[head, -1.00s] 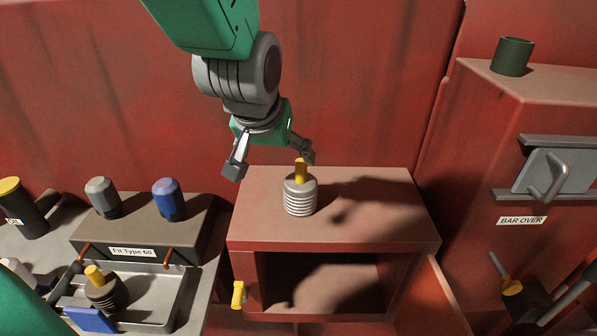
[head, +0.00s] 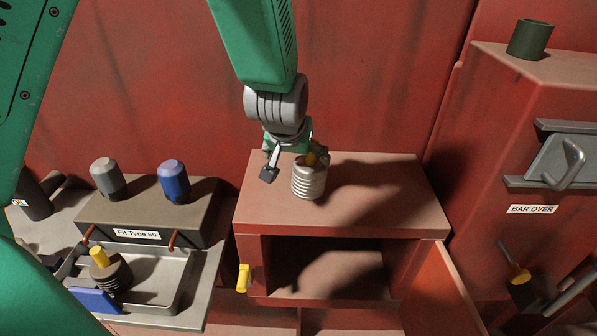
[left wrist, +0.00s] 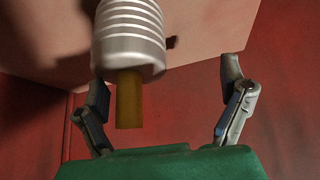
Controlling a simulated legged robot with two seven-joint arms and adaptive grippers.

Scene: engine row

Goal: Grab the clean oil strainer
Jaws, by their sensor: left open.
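The clean oil strainer, a silver ribbed cylinder with a yellow stem (head: 309,181), stands upright on top of the red cabinet (head: 390,205). My left gripper (head: 293,163) is open at the strainer's upper end, with one finger to its left and the other partly hidden around the stem. In the left wrist view the strainer (left wrist: 128,40) appears upside down, its yellow stem between the open fingers (left wrist: 165,80) and closer to the left one. Contact is not clear. A darker strainer (head: 117,275) with a yellow stem sits in the tray at the lower left. My right gripper is not in view.
A block labelled Fit Type 60 (head: 140,216) holds a grey cap (head: 107,180) and a blue cap (head: 174,182). The metal tray (head: 172,290) is in front. A dark green cup (head: 530,40) stands on the right-hand red housing. The red wall is close behind.

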